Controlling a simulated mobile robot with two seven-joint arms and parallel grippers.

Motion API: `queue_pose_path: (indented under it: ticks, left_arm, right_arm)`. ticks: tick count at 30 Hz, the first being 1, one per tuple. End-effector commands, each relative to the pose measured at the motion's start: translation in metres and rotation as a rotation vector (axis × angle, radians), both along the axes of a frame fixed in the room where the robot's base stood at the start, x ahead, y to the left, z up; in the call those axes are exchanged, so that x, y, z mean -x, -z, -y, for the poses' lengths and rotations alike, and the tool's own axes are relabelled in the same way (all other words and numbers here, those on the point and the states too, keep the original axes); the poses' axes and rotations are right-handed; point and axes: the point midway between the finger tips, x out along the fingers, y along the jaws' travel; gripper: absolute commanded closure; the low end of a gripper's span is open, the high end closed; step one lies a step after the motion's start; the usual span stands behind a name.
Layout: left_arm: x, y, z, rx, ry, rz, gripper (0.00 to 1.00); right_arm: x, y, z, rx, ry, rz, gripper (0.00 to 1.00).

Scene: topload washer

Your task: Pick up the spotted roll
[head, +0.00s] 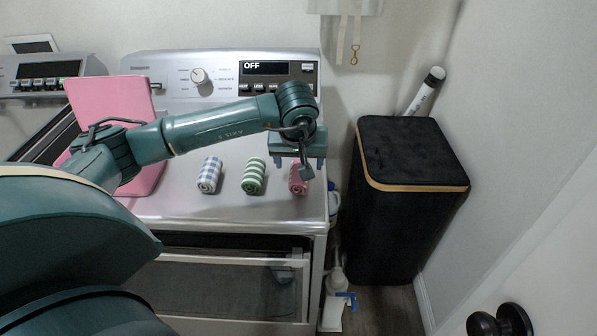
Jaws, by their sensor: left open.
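Three small rolled cloths lie in a row on top of the washer (170,207). The right one is a pink-red roll (298,184); its pattern is too small to be sure of, but it is the likeliest spotted roll. The middle one is a green and white striped roll (253,176). The left one is a blue and white checked roll (209,175). My left gripper (295,167) is open and points down over the pink-red roll, hiding part of it. I cannot tell whether its fingers touch the roll. My right gripper is not in view.
A pink board-like item (112,100) stands on the washer's left side, behind my left arm. The control panel (225,77) rises at the back. A black hamper (412,155) stands right of the washer. The washer top's front edge lies close to the rolls.

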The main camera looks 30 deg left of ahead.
Motion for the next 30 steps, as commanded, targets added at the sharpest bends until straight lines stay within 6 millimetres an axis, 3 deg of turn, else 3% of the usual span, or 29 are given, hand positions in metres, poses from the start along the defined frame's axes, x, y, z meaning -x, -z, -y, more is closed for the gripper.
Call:
queue_pose_path:
  ticks: [6, 13, 30]
  left_arm:
    - [-0.007, 0.02, -0.004, 0.0, 0.0, -0.001, 0.3]
    - [-0.008, 0.021, -0.005, 0.0, 0.0, 0.0, 0.3]
    - [-0.008, 0.021, -0.005, 0.001, -0.001, 0.001, 0.77]
  right_arm:
    - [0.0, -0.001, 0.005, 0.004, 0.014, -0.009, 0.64]
    - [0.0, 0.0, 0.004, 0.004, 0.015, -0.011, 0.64]
    - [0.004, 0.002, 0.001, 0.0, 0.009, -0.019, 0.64]
